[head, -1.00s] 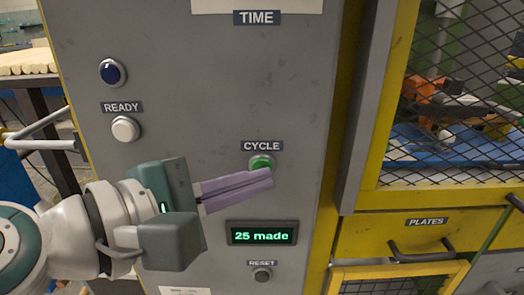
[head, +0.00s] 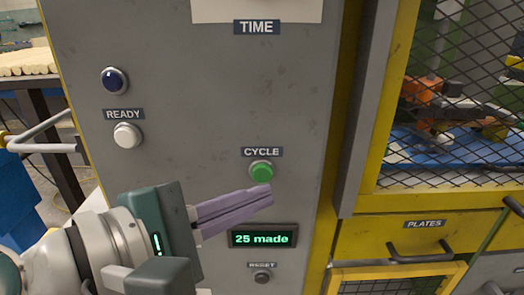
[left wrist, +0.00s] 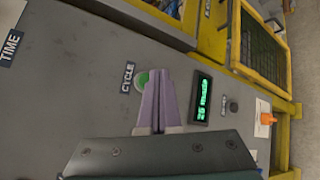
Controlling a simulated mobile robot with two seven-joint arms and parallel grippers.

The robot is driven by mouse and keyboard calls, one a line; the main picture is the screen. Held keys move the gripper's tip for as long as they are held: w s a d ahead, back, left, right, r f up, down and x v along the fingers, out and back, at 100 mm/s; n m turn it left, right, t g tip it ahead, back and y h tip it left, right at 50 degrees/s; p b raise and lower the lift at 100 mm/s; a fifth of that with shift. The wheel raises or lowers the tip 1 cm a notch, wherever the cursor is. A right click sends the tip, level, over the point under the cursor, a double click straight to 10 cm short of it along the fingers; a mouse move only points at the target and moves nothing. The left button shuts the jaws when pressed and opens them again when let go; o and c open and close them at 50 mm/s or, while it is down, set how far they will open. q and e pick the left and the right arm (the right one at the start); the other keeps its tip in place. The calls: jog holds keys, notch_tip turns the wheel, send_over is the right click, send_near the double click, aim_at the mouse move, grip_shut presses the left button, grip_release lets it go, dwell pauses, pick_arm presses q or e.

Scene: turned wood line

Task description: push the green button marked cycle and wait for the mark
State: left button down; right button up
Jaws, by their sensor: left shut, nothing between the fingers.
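The green button (head: 261,172) sits under the CYCLE label (head: 262,152) on the grey panel (head: 220,100). It also shows in the left wrist view (left wrist: 142,80), partly behind my fingers. My left gripper (head: 270,192) is shut and empty, its purple fingers pressed together. In the head view its tips are just below the button, and a gap to the panel cannot be judged exactly. The display (head: 263,239) below reads "25 made". My right gripper is not in view.
A white button (head: 127,135) under READY and a dark blue button (head: 114,81) are at the left. A small RESET button (head: 262,278) is below the display. A yellow-framed mesh cage (head: 460,100) and a PLATES drawer (head: 410,236) stand at the right.

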pick_arm(q)
jog(key=s+p, duration=0.1)
jog(key=s, duration=0.3)
jog(key=shift+s, duration=0.2)
dwell(0.5)
jog(key=s+a+r+m+g+y+p, duration=0.3)
jog(key=s+a+m+g+y+p, duration=0.55)
jog(key=s+a+m, duration=0.75)
notch_tip(320, 180, up, 37)
jog(key=a+m+t+y+p, duration=0.1)
jog(key=y+p, duration=0.1)
jog(key=p, duration=3.6)
jog(key=shift+w+p, duration=0.15)
jog(key=shift+p, duration=0.2)
